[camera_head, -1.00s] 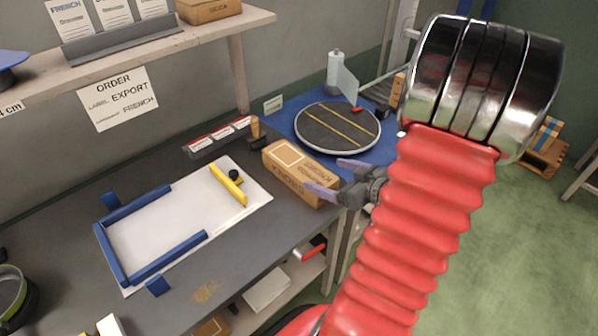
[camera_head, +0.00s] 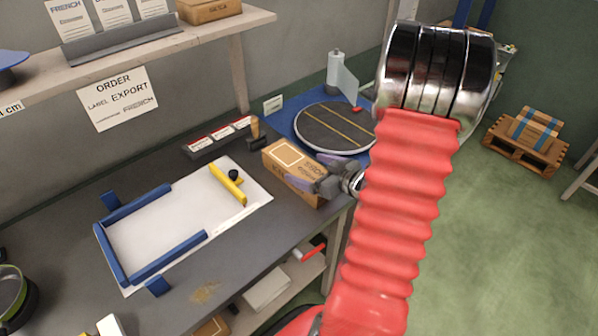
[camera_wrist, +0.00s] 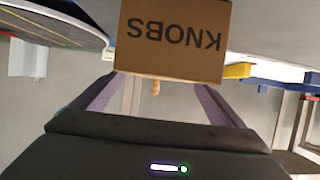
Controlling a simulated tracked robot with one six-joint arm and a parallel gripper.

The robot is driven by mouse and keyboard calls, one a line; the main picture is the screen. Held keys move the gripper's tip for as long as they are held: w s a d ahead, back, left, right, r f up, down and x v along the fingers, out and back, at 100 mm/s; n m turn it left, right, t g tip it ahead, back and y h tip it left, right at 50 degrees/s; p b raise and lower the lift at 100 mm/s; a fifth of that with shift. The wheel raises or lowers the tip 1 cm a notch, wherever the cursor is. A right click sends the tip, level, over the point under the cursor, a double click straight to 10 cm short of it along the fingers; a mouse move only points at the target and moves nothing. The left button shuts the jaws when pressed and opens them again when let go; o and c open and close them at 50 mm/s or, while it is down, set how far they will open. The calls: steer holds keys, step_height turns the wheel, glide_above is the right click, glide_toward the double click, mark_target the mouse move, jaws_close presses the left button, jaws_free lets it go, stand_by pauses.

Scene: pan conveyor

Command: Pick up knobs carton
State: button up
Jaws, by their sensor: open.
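The knobs carton (camera_head: 284,164) is a brown box lying on the grey workbench near its right end. In the wrist view the carton (camera_wrist: 172,38) fills the upper middle, its KNOBS lettering upside down. My gripper (camera_head: 312,178) is open at the carton's right end in the head view and hides part of it. In the wrist view my gripper's two purple fingers (camera_wrist: 158,92) are spread to either side of the carton's near end. I cannot tell whether they touch it.
A blue mat with a round turntable (camera_head: 325,122) lies behind the carton. A white board with blue rails (camera_head: 165,222) and a yellow bar (camera_head: 227,184) lie to the left. A label holder (camera_head: 215,138) stands behind. A shelf (camera_head: 130,50) overhangs the back.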

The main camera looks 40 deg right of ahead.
mark_target(303, 167)
steer(key=shift+x, duration=2.65)
steer(key=shift+f, duration=0.1)
steer(key=shift+c, duration=0.2)
steer(key=c, duration=1.3)
steer(key=shift+r, duration=5.05)
